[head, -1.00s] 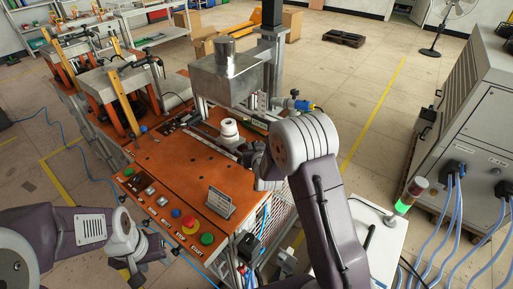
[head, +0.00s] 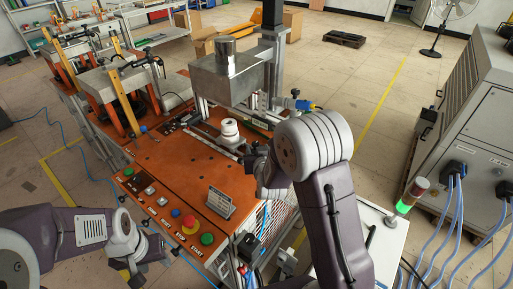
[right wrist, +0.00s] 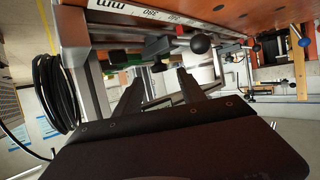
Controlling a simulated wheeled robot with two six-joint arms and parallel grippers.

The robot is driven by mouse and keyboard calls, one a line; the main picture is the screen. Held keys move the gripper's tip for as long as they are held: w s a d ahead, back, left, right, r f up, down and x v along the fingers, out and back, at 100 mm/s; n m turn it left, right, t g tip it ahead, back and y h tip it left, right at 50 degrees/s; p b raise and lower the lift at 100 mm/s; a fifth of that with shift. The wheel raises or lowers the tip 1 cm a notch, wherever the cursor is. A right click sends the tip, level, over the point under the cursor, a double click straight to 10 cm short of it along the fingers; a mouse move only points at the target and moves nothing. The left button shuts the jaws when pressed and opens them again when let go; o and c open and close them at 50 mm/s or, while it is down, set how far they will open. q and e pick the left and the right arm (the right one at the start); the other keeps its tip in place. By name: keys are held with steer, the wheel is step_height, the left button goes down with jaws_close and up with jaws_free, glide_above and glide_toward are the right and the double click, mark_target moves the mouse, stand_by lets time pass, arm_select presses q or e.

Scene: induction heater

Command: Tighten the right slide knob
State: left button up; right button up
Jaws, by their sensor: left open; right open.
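The orange heater bench (head: 165,165) fills the middle of the head view. My right gripper (head: 249,158) is at its right edge, beside the slide rail, its tips partly hidden by my own wrist. In the right wrist view its two fingers (right wrist: 158,92) are apart and empty. Just beyond them is a dark clamp-like part (right wrist: 152,50) under a rail with a printed scale (right wrist: 130,12). A black ball knob (right wrist: 200,43) is right of the fingertips, apart from them. I cannot tell which is the right slide knob. My left gripper (head: 160,254) is open, low at the left, away from the bench top.
A white round part (head: 229,129) stands on the bench below the metal heater box (head: 226,77). Push buttons (head: 190,222) and a small sign (head: 220,202) are at the front. A grey cabinet (head: 485,110) with cables stands right.

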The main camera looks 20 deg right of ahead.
steer(key=v, duration=0.5)
step_height(320, 180, up, 4)
steer(key=d+h, duration=0.1)
steer(key=d, duration=0.1)
steer(key=s+f+g+y, duration=0.1)
steer(key=s+f+g, duration=0.3)
steer(key=s, duration=0.3)
steer(key=s+f+n+g+y, duration=0.1)
steer(key=s+f+g, duration=0.3)
steer(key=s, duration=0.4)
steer(key=s+a+f+g, duration=0.1)
steer(key=s+f+g, duration=0.3)
steer(key=s, duration=0.4)
steer(key=shift+y, duration=0.4)
steer(key=shift+a, duration=0.15)
